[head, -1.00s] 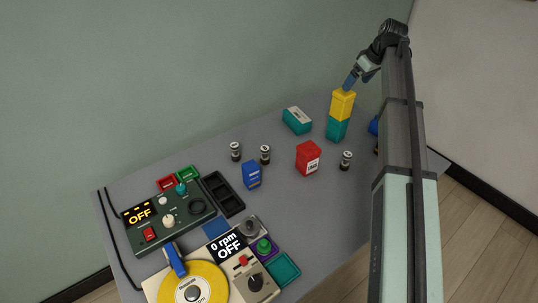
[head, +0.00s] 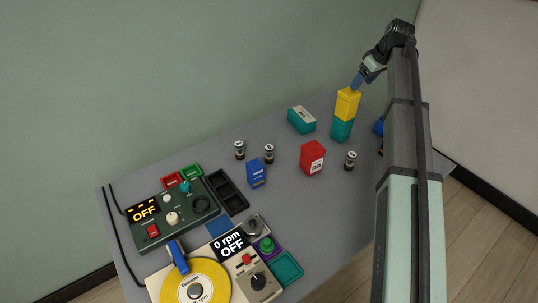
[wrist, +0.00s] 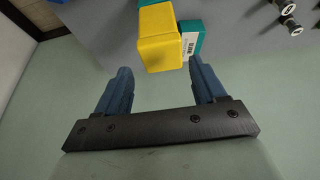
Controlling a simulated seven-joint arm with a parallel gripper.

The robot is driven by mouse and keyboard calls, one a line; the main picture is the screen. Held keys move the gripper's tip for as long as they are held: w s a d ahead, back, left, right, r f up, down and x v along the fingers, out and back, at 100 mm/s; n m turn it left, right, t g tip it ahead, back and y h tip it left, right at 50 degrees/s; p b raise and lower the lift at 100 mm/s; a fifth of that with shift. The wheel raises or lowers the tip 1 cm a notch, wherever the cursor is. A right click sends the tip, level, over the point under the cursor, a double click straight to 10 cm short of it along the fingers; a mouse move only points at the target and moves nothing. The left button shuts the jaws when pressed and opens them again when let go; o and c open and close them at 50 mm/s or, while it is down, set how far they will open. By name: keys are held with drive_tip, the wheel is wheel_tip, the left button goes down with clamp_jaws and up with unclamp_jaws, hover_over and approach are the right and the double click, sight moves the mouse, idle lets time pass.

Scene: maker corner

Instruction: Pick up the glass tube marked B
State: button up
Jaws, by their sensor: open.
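Three small dark tubes with pale tops stand upright on the grey table: a left one (head: 239,150), a middle one (head: 269,154) and a right one (head: 350,161). Their markings are too small to read, so I cannot tell which is B. Two tubes also show at the top right of the wrist view, one of them near the edge (wrist: 291,27). My gripper (head: 357,83) is at the back right, at the top of a yellow box; its blue fingers are apart and empty in the wrist view (wrist: 159,66). I cannot tell whether they touch the box.
The yellow box (head: 348,103) sits on a teal box (head: 341,130). A red box (head: 312,158), a blue box (head: 256,174) and another teal box (head: 301,121) stand near the tubes. Control panels (head: 172,214) and a yellow disc (head: 210,275) fill the front left.

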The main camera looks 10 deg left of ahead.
drive_tip(key=shift+a, duration=0.1)
drive_tip(key=s+a+f+n+g, duration=0.1)
drive_tip(key=s+a+f+n, duration=0.15)
drive_tip(key=a, duration=1.05)
drive_tip(key=s+a+f+n+g, duration=0.1)
drive_tip(key=s+a+f, duration=0.15)
drive_tip(key=a, duration=0.95)
drive_tip(key=m+g+h, duration=0.1)
drive_tip(key=m+h, duration=0.2)
drive_tip(key=m, duration=0.8)
hover_over(269, 153)
drive_tip(key=w, duration=0.1)
wheel_tip(269, 153, down, 6)
drive_tip(key=f, duration=0.1)
drive_tip(key=shift+w+a+f, duration=0.1)
drive_tip(key=shift+w+f, duration=0.05)
drive_tip(key=shift+f, duration=3.15)
drive_tip(key=shift+w+f, duration=0.15)
drive_tip(key=shift+f, duration=3.1)
